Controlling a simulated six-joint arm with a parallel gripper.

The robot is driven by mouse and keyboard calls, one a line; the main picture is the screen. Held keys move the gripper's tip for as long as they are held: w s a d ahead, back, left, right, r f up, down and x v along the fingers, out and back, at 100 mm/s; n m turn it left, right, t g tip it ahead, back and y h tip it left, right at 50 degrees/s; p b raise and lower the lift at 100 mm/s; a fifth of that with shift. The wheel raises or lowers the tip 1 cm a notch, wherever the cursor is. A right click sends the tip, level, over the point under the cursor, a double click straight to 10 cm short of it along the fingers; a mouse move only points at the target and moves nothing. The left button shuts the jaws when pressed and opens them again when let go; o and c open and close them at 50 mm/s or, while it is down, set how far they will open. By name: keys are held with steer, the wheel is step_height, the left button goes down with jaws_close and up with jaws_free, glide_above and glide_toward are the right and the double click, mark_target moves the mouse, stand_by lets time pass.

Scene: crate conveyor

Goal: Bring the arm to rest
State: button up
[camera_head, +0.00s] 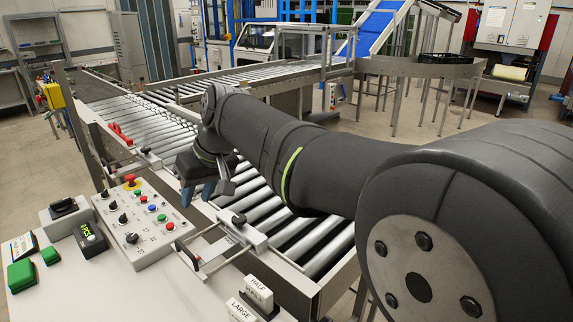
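My arm reaches from the right foreground across the roller conveyor (285,230) toward the left. Its end, my gripper (198,191), points down near the conveyor's front edge, behind the control panel (150,222). Blue finger parts show below its dark body. The fingers are small and partly hidden, so I cannot tell whether they are open or shut. I see nothing held between them.
The panel has a red stop button (130,179) and several knobs. A metal handle (195,262) and a clamp (238,222) sit by the rail. Green blocks (21,275) and HALF (258,292) and LARGE (240,311) labelled blocks stand on the white counter.

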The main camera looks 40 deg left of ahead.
mark_target(183, 246)
steer(key=shift+f, duration=0.1)
steer(key=x, duration=1.7)
steer(key=shift+w+a, duration=0.15)
steer(key=shift+a, duration=0.05)
steer(key=shift+w, duration=0.1)
steer(key=shift+o, duration=0.4)
stand_by(1.8)
